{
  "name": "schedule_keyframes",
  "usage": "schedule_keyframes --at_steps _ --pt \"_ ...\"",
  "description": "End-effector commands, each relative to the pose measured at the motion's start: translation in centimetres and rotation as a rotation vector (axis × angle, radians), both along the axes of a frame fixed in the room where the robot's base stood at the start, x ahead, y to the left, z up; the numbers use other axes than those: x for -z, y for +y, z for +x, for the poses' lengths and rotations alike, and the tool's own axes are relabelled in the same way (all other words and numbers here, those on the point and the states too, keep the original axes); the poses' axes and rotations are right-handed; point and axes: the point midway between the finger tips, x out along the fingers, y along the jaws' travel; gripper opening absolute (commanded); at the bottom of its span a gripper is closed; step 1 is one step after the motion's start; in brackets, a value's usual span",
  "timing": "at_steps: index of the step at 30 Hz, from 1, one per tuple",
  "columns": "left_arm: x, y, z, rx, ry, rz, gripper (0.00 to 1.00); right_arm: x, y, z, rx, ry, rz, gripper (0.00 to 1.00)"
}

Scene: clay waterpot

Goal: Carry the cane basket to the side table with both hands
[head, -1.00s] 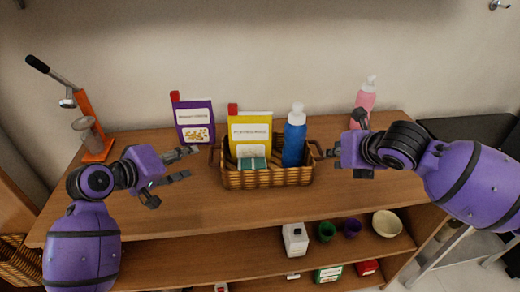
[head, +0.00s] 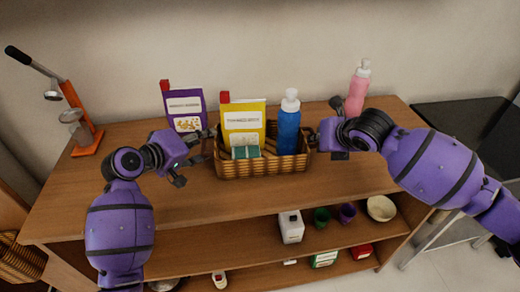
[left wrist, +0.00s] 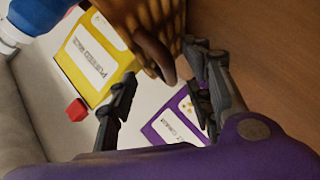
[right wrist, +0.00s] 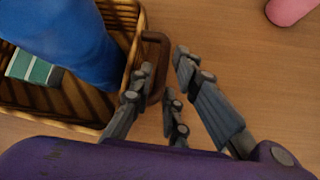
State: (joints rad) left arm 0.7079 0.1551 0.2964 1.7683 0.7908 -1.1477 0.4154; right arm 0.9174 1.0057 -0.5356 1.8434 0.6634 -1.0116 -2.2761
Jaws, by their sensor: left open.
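The cane basket (head: 262,166) stands on the wooden shelf unit's top, holding a yellow packet (head: 243,122), a blue bottle (head: 289,126) and a small green and white box (head: 246,152). My left gripper (head: 196,157) is open at the basket's left end. In the left wrist view, the brown handle (left wrist: 153,50) lies between its spread fingers. My right gripper (head: 316,140) is at the right end. In the right wrist view, its open fingers (right wrist: 163,80) are on either side of the right handle (right wrist: 158,50). A black side table (head: 460,118) stands at right.
A purple packet (head: 185,105) stands behind the basket's left side, near my left gripper. A pink bottle (head: 357,92) stands behind my right gripper. An orange juicer (head: 80,118) is at far left. The black table's visible top is clear.

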Motion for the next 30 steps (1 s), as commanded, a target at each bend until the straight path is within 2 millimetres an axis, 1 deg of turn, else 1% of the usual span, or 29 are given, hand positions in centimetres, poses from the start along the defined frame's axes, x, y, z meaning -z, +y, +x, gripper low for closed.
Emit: schedule_keyframes --at_steps 3,6,14,15,18,19,25,26,30 --pt "0.48 -0.67 0.82 0.001 0.002 -0.001 0.47 0.76 0.27 0.79 0.001 0.000 0.002 0.16" --pt "0.62 -0.90 1.16 0.001 0.000 -0.001 0.47 1.09 0.31 1.10 0.000 0.000 0.000 0.16" --pt "0.69 -0.92 1.24 0.000 -0.001 0.001 0.47 1.17 0.34 1.17 -0.001 0.000 -0.001 0.16" --pt "0.68 -0.92 1.23 0.000 -0.001 0.001 0.45 1.17 0.34 1.16 -0.001 0.000 -0.001 0.14" --pt "0.69 -0.91 1.23 0.000 -0.001 0.001 0.32 1.17 0.33 1.16 -0.001 0.000 -0.001 0.01" --pt "0.69 -0.92 1.22 0.000 -0.001 0.001 0.28 1.16 0.33 1.16 -0.001 0.000 -0.001 0.00" --pt "0.63 -0.96 1.23 0.000 0.000 -0.001 0.02 1.15 0.37 1.14 -0.001 0.000 0.000 0.00" --pt "0.62 -0.97 1.23 0.000 -0.001 -0.002 0.00 1.15 0.37 1.14 -0.001 0.000 0.000 0.00" --pt "0.43 -1.02 1.28 0.000 -0.004 -0.004 0.00 0.98 0.43 1.20 -0.003 -0.004 0.001 0.00"
